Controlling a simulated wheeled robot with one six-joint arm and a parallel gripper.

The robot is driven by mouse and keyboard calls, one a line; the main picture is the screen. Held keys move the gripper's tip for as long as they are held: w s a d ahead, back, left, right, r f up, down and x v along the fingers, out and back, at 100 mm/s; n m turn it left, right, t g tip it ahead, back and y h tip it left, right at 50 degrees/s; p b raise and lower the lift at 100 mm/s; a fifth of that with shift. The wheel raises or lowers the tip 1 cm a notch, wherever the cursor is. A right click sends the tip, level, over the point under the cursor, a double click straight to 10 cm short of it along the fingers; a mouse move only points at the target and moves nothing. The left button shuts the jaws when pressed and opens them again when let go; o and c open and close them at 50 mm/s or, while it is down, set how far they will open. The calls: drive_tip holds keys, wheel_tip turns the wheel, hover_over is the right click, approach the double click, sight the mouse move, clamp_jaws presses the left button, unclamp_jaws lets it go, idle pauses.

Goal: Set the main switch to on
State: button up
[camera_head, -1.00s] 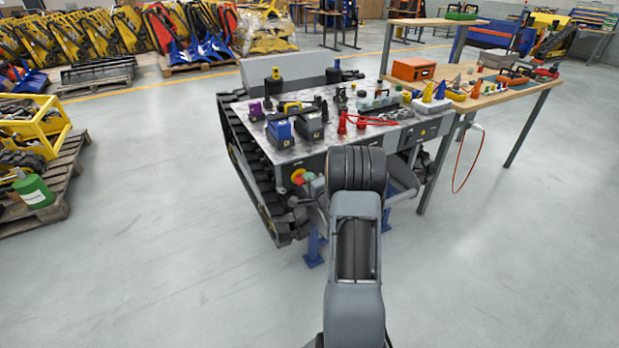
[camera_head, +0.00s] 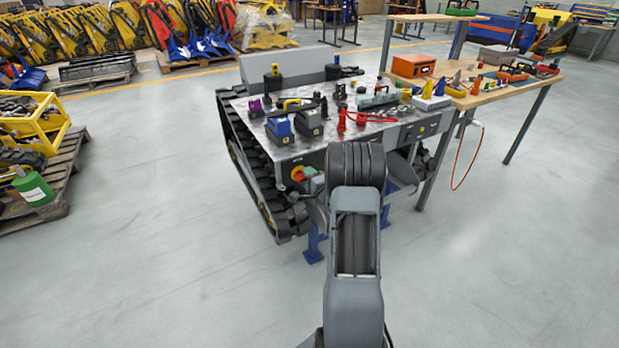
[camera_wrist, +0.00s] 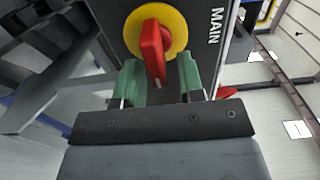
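The main switch has a red handle (camera_wrist: 152,48) on a round yellow plate (camera_wrist: 174,24), on a dark panel marked MAIN. The handle points down the wrist picture, tilted slightly. My gripper (camera_wrist: 162,80) has two green fingers, one on each side of the handle's lower end. The fingers are apart, with a gap visible at least on the right side, so it is open around the handle. In the head view the yellow plate (camera_head: 297,173) shows at the front left corner of the tracked carrier (camera_head: 262,165), with my gripper (camera_head: 312,180) close beside it, partly hidden by my arm.
The carrier's metal top (camera_head: 290,150) holds several batteries, a red cable and small parts. A wooden workbench (camera_head: 500,95) with tools stands to the right. A pallet (camera_head: 60,180) with a yellow frame and a green can (camera_head: 34,190) is at left. The floor between is clear.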

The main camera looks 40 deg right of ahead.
drive_tip(key=s+a+p, duration=0.1)
drive_tip(key=s+a, duration=0.1)
drive_tip(key=s, duration=1.1)
drive_tip(key=shift+s, duration=0.35)
